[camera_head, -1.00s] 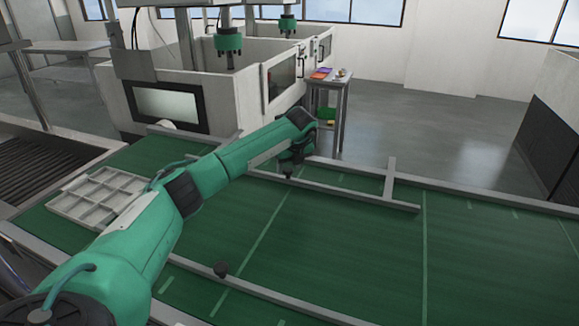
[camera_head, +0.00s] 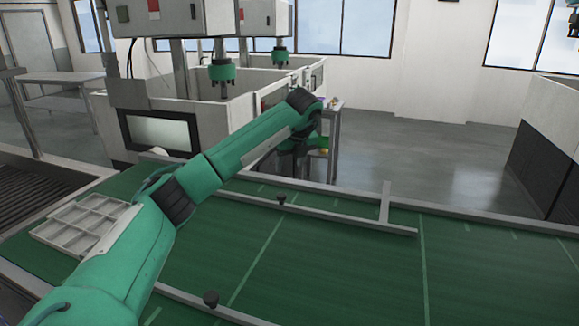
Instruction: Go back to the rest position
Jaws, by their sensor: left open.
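My left arm, green with black joints, comes in from the lower left and reaches over the green conveyor belt (camera_head: 330,265) toward the back. Its black left gripper (camera_head: 297,165) hangs from the wrist over the far side of the belt. The gripper is small and dark, partly behind the forearm, and I see nothing held in it. My right gripper is not in view.
A grey compartment tray (camera_head: 85,222) lies on the belt at left, partly behind my arm. A metal rail (camera_head: 350,217) with a black knob (camera_head: 281,198) runs along the belt. Behind stand a white machine (camera_head: 215,110) and a small side table (camera_head: 335,125). The belt's right side is clear.

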